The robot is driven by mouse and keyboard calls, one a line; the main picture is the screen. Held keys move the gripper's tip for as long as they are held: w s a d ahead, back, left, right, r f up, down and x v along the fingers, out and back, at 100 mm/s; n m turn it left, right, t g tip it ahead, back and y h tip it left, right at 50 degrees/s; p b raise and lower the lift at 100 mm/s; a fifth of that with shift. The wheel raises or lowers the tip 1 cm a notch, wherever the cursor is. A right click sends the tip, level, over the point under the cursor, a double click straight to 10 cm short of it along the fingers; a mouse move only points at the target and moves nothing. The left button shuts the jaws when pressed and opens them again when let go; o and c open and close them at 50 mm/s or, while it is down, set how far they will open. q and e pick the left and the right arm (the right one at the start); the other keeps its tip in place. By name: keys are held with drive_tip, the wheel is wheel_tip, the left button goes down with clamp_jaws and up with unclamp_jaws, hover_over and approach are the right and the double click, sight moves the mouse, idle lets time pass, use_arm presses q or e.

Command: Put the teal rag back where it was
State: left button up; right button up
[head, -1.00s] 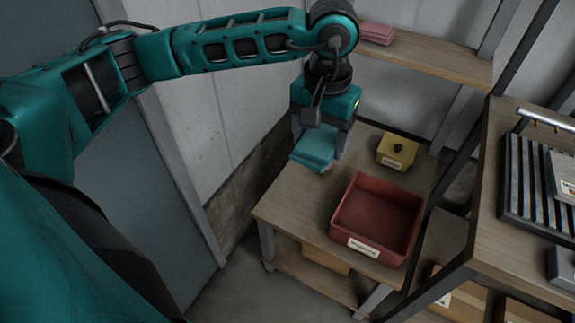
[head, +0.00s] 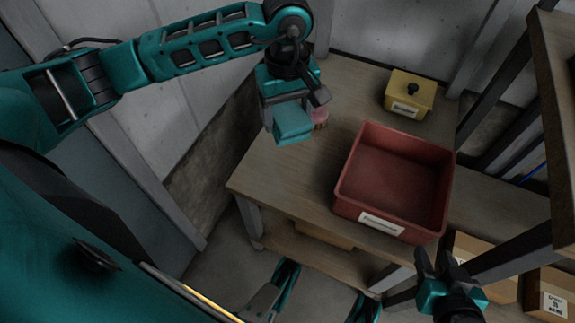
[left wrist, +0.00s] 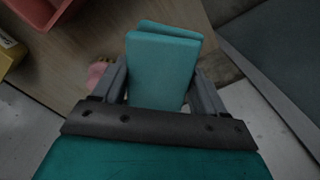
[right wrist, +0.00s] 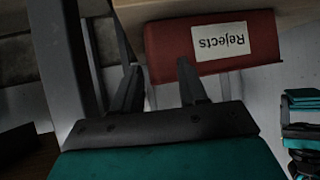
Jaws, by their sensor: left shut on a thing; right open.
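The teal rag (head: 293,122) is a folded block held in my left gripper (head: 288,110) over the left part of the wooden table (head: 285,185). In the left wrist view the rag (left wrist: 162,72) sits between the two fingers, which are shut on it. I cannot tell for sure whether it clears the tabletop. My right gripper (head: 440,262) is open and empty, low in front of the red bin; its spread fingers show in the right wrist view (right wrist: 160,85).
A red bin (head: 350,205), labelled "Rejects" in the right wrist view (right wrist: 219,42), stands on the table. A yellow box with a black knob (head: 409,95) stands behind it. A small pinkish thing (head: 320,117) is beside the rag. The table's front left is clear.

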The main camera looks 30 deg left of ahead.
use_arm(q)
drive_tip(key=b, duration=0.3)
hover_over(287, 172)
wheel_tip(287, 172, down, 12)
drive_tip(key=shift+f, duration=0.65)
use_arm(e)
drive_tip(key=shift+w+a+f+y, duration=0.15)
drive_tip(key=shift+a+f+y, duration=0.15)
drive_tip(key=shift+a+f, duration=0.35)
use_arm(q)
wheel_tip(287, 172, down, 4)
drive_tip(key=shift+r+b, duration=0.25)
drive_tip(key=shift+b, duration=0.3)
drive_tip(key=shift+w+f, duration=0.1)
drive_tip(key=shift+f, duration=0.1)
use_arm(e)
drive_tip(key=shift+f, duration=0.55)
use_arm(q)
drive_tip(key=shift+r, duration=0.1)
use_arm(e)
drive_tip(key=shift+w+a+r, duration=0.1)
drive_tip(key=shift+r, duration=0.2)
use_arm(q)
drive_tip(key=shift+f, duration=0.25)
use_arm(e)
drive_tip(key=shift+f, duration=0.15)
use_arm(q)
drive_tip(key=o, duration=0.9)
drive_tip(key=shift+o, duration=0.2)
drive_tip(key=shift+r, duration=0.1)
